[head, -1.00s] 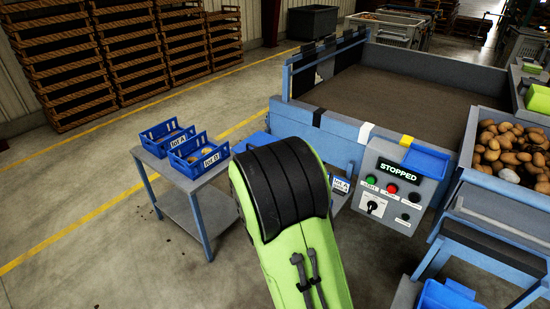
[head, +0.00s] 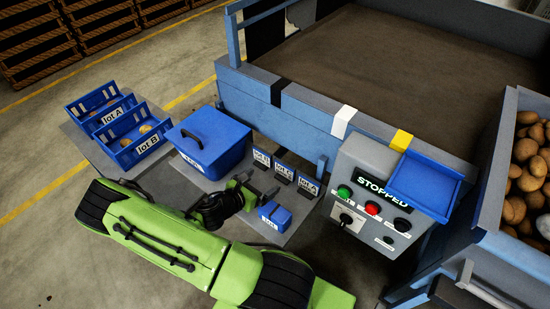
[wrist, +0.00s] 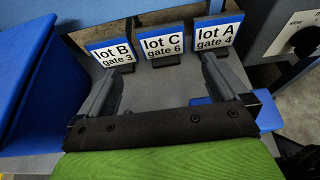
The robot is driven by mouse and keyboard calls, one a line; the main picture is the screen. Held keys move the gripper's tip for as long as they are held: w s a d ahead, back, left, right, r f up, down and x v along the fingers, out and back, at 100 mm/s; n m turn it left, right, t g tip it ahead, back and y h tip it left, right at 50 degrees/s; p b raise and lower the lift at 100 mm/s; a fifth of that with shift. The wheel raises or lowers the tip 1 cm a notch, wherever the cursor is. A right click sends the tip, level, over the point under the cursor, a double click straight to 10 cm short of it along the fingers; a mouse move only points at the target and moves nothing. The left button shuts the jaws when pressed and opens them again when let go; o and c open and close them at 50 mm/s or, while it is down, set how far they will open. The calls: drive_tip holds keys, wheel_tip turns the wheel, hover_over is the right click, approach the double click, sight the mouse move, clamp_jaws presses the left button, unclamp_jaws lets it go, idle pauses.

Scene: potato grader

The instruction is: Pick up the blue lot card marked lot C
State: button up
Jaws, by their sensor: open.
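The lot C card (wrist: 163,44) is a blue-edged card with a white label reading "lot C gate 6". It stands in a dark holder, in the middle of a row of three; it also shows in the head view (head: 284,173). The lot B card (wrist: 111,52) stands to its left and the lot A card (wrist: 217,38) to its right. My gripper (wrist: 160,68) is open and empty, its two fingers pointing towards the row. The lot C card appears between and beyond the fingertips, apart from them. In the head view my gripper (head: 262,183) is just in front of the cards.
The cards stand on a grey table (head: 228,220). A blue lidded box (head: 208,140) is left of them and a small blue box (head: 275,215) is close beside my gripper. Blue crates (head: 132,145) sit farther left.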

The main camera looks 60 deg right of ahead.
sight(284, 167)
drive_tip(key=b+x, duration=0.2)
drive_tip(key=x, duration=0.8)
drive_tip(key=b+x, duration=0.2)
drive_tip(key=x, duration=0.3)
drive_tip(key=shift+s+d, duration=0.2)
drive_tip(key=shift+d, duration=0.2)
drive_tip(key=shift+r, duration=0.1)
drive_tip(key=c, duration=0.7)
drive_tip(key=shift+r, duration=0.25)
wheel_tip(284, 167, up, 7)
drive_tip(key=p, duration=0.3)
drive_tip(key=shift+f, duration=0.2)
drive_tip(key=w+a, duration=0.1)
drive_tip(key=a, duration=0.5)
drive_tip(key=a+p, duration=0.1)
drive_tip(key=a, duration=0.5)
drive_tip(key=w+a, duration=0.1)
drive_tip(key=a, duration=0.5)
drive_tip(key=shift+w+p, duration=0.35)
drive_tip(key=shift+p, duration=0.05)
